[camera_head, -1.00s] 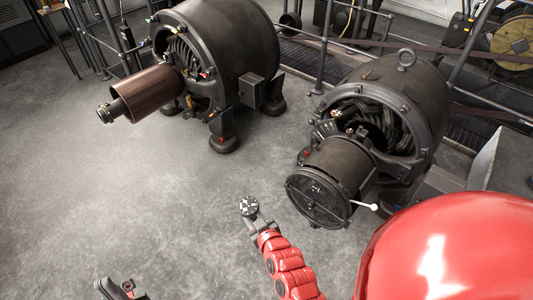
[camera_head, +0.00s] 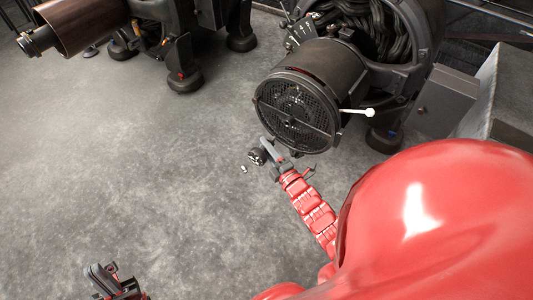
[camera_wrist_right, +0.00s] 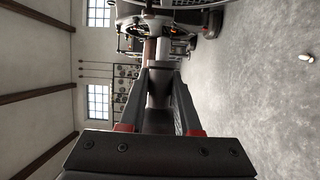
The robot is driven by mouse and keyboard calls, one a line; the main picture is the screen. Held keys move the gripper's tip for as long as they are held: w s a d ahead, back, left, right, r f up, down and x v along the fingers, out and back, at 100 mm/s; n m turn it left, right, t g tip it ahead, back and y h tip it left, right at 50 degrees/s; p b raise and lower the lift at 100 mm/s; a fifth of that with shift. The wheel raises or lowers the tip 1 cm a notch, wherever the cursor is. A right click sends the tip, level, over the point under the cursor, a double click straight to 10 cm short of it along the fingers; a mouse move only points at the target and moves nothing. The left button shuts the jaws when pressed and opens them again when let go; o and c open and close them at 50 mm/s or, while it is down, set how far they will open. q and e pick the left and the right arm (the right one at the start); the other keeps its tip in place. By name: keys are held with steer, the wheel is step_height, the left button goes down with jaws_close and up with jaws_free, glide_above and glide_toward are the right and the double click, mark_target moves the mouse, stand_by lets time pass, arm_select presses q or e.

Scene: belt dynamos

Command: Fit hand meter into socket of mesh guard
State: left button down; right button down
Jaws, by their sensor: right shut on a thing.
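The mesh guard (camera_head: 297,110) is a round dark grille with crossing bars, on the front end of the right-hand machine's cylinder. My right gripper (camera_head: 267,150) is just below its lower left rim and shut on the hand meter (camera_head: 256,157), a small round dark piece with a pale patterned face. I cannot tell whether the meter touches the guard. In the right wrist view the gripper's fingers (camera_wrist_right: 160,80) reach forward, and the meter is hard to make out. The guard's socket is not clearly visible. My left gripper (camera_head: 112,278) is low at the left, away from both; its jaws are unclear.
A white-knobbed lever (camera_head: 358,112) sticks out right of the guard. A second machine with a brown cylinder (camera_head: 82,22) stands at the upper left. A small white object (camera_head: 243,169) lies on the floor near the meter. The grey floor (camera_head: 150,170) is otherwise clear.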

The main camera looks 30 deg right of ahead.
mark_target(275, 138)
steer(key=shift+d, duration=0.15)
stand_by(0.3)
steer(key=shift+w+d+f, duration=0.1)
steer(key=shift+w+d, duration=0.2)
steer(key=shift+d, duration=0.4)
steer(key=shift+w+d+r, duration=0.1)
steer(key=shift+w+d, duration=0.2)
steer(key=shift+d, duration=0.45)
steer(key=shift+w+d+f, duration=0.1)
steer(key=shift+w+d, duration=0.2)
steer(key=shift+d, duration=0.4)
steer(key=shift+w+d, duration=0.2)
steer(key=shift+d, duration=0.3)
steer(key=shift+p, duration=0.45)
steer(key=shift+w+d, duration=0.35)
steer(key=shift+d, duration=0.45)
steer(key=shift+w+d, duration=0.3)
steer(key=shift+d, duration=0.5)
steer(key=c, duration=0.5)
jaws_free()
